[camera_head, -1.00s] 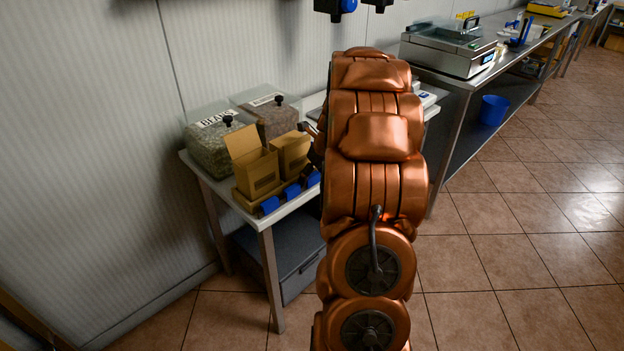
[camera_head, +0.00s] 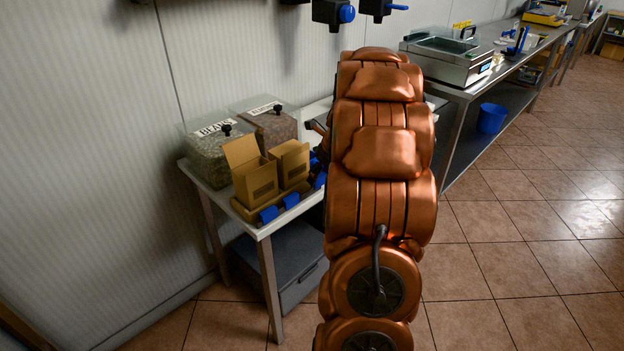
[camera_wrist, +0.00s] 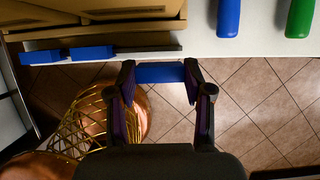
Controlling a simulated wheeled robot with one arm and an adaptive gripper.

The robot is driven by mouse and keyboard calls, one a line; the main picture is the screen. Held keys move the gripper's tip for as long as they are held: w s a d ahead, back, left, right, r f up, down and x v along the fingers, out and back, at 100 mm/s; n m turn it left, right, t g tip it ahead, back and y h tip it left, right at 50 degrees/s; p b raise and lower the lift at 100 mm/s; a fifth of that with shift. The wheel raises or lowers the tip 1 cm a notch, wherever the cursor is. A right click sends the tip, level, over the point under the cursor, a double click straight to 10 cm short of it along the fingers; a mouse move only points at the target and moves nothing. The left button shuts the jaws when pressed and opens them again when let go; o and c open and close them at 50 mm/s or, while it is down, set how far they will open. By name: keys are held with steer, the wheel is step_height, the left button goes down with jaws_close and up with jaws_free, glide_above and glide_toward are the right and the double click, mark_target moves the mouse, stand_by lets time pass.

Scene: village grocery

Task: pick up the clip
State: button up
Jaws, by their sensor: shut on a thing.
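In the wrist view my gripper (camera_wrist: 160,88) is shut on a blue clip (camera_wrist: 160,72), one finger at each end of it. The held clip is over the table's front edge, with floor tiles showing below. Two more blue clips sit along the front of the cardboard tray, a left one (camera_wrist: 38,57) and a middle one (camera_wrist: 91,53). They also show in the head view, left (camera_head: 268,214) and middle (camera_head: 291,200). My gripper is hidden behind my arm in the head view.
Open cardboard boxes (camera_head: 254,178) stand in the tray on the small white table (camera_head: 262,232). A bean bin (camera_head: 208,158) is behind them. In the wrist view a blue object (camera_wrist: 228,18) and a green one (camera_wrist: 300,18) lie to the right. A grey crate (camera_head: 290,268) is below.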

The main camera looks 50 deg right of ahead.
steer(key=s+d+r, duration=0.1)
steer(key=s+d, duration=0.5)
steer(key=s, duration=0.5)
steer(key=w+a+r+p, duration=0.4)
steer(key=w+r+p, duration=0.5)
steer(key=w+a+r+p, duration=0.5)
steer(key=w+r+p, duration=0.3)
step_height(320, 180, down, 7)
steer(key=b, duration=0.3)
steer(key=shift+w+r+b, duration=0.2)
steer(key=shift+b, duration=0.2)
steer(key=shift+d, duration=0.1)
steer(key=shift+f+p, duration=0.1)
steer(key=shift+p, duration=0.9)
stand_by(0.8)
steer(key=shift+f+p, duration=0.7)
steer(key=shift+f, duration=0.1)
stand_by(1.5)
